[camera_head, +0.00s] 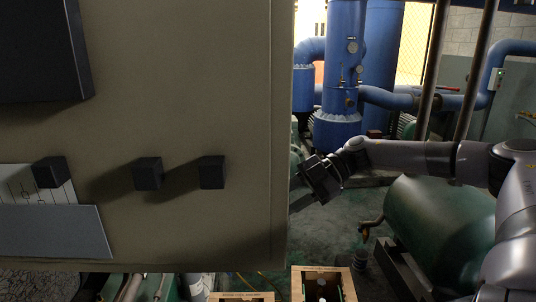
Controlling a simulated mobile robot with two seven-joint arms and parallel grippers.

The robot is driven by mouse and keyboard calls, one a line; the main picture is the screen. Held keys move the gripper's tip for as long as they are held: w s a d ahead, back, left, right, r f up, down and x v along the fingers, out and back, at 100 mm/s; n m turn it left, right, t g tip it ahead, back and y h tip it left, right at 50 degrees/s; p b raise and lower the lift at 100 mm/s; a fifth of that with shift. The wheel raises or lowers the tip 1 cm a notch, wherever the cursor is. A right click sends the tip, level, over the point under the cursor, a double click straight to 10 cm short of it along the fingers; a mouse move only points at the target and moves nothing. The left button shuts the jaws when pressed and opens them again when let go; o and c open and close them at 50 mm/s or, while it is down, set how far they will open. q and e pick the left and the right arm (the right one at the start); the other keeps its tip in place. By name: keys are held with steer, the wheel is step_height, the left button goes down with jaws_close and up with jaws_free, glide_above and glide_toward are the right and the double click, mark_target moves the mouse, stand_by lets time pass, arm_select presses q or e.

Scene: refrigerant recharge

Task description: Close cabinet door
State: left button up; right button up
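A large beige cabinet door or panel (200,90) fills the left half of the head view. It carries several dark square knobs (148,174), a black box at the upper left and a grey plate at the lower left. My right arm comes in from the right, and its dark gripper (308,188) is at the panel's right edge. Its fingertips are partly hidden by the edge, so I cannot tell whether they touch it or are open. My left gripper is not in view. The cabinet's inside and the door's hinge are hidden.
Blue pipes and a blue vessel (342,60) stand at the back. A green tank (436,230) lies at the right below my arm. An open wooden box (323,272) is at the bottom centre. Some dark floor shows between the panel and the tank.

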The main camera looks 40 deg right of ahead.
mark_target(268, 158)
steer(key=s+a+r+n+g+h+p, duration=0.1)
steer(key=a+r+g+h, duration=0.25)
steer(key=r, duration=0.65)
steer(key=s+a+r+n+g+h, duration=0.1)
steer(key=a+r+g+h, duration=0.25)
steer(key=r, duration=0.65)
steer(key=shift+y, duration=0.3)
steer(key=shift+d+f+x, duration=0.1)
steer(key=shift+d+x, duration=0.05)
steer(key=shift+x, duration=1)
steer(key=shift+d+f+x, duration=0.1)
steer(key=shift+d+x, duration=0.1)
steer(key=shift+x, duration=1)
steer(key=shift+d+x, duration=0.15)
steer(key=shift+x, duration=1)
jaws_close()
